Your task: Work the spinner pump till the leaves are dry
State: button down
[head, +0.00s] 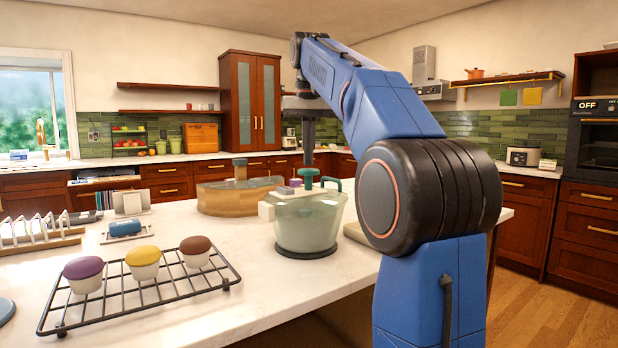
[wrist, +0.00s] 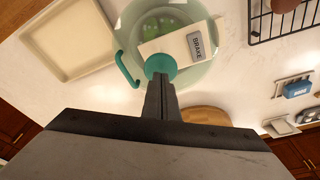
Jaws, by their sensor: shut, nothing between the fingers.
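The salad spinner (head: 306,226) is a clear, pale green bowl on a dark base, upright on the white counter. Its round teal pump knob (head: 308,172) stands up from the lid, and it also shows in the wrist view (wrist: 160,63). A teal side handle (wrist: 126,68) curves beside it. A pale block marked BRAKE (wrist: 197,44) crosses the lid. Green leaves (wrist: 158,22) show blurred through the lid. My gripper (wrist: 160,78) is shut and empty, pointing down right over the knob. I cannot tell whether the fingertips touch it.
A cooling rack (head: 140,290) with cupcake-like pots stands front left. A wooden tub (head: 230,198) stands behind the spinner. A cream tray (wrist: 68,38) lies beside the spinner in the wrist view. A plate rack (head: 40,236) is at far left.

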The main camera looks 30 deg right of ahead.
aim_at(309, 169)
jog(key=shift+f, duration=2.1)
jog(key=shift+r, duration=2.15)
notch_tip(309, 169, up, 6)
